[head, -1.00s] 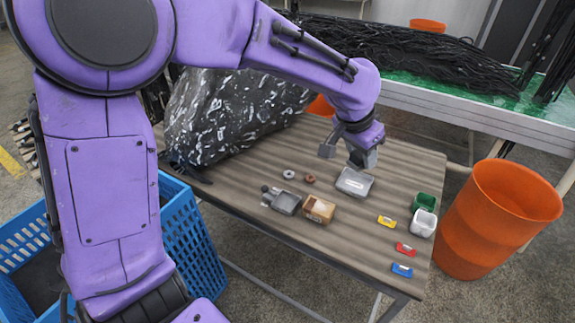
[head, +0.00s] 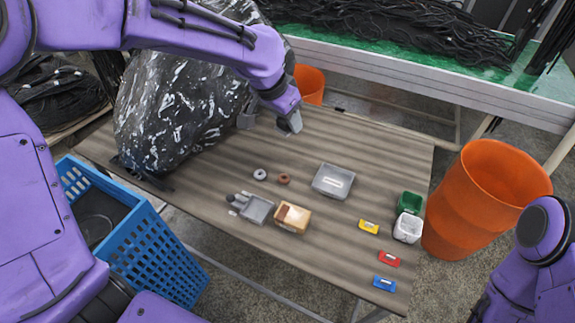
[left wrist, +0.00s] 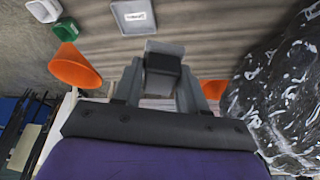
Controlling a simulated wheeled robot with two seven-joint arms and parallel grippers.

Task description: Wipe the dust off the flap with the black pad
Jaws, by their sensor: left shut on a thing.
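My left gripper (head: 286,122) is above the far part of the brown table. In the left wrist view it (left wrist: 160,88) is shut on a dark grey block with a black face, seemingly the black pad (left wrist: 163,66). A tan box (head: 292,218) with a pale patch on top stands on the table, in front of the gripper; I cannot tell whether its top is the flap. A grey tray (head: 331,182) with a white label lies to its right; it also shows in the left wrist view (left wrist: 134,17). My right arm shows at the right edge, its gripper out of view.
A shiny black bag (head: 180,110) stands close left of the gripper. A small grey pan (head: 258,210), two rings, yellow, red and blue pieces, and green (head: 409,201) and white (head: 407,229) cups are on the table. An orange bin (head: 485,200) stands right, a blue crate (head: 150,250) left.

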